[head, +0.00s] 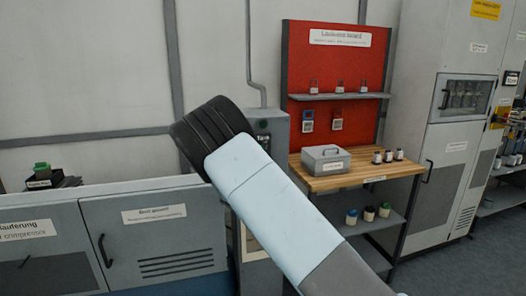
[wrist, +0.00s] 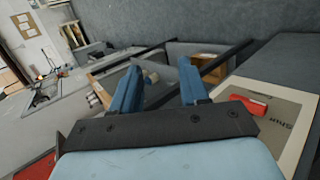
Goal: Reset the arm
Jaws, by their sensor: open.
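My arm rises from the bottom right of the head view, bent at a black-ringed joint in front of the wall. My gripper (wrist: 158,72) is out of sight in the head view. In the wrist view its two blue fingers stand apart above a black bar. It is open, and nothing shows between the fingers but the room behind. The wrist view is strongly tilted.
A wooden workbench (head: 375,171) with a red back panel (head: 349,62) stands right of my arm. A grey box (head: 326,159) and small bottles (head: 388,157) sit on it. Grey cabinets (head: 154,238) are at left, a tall cabinet (head: 442,160) at right.

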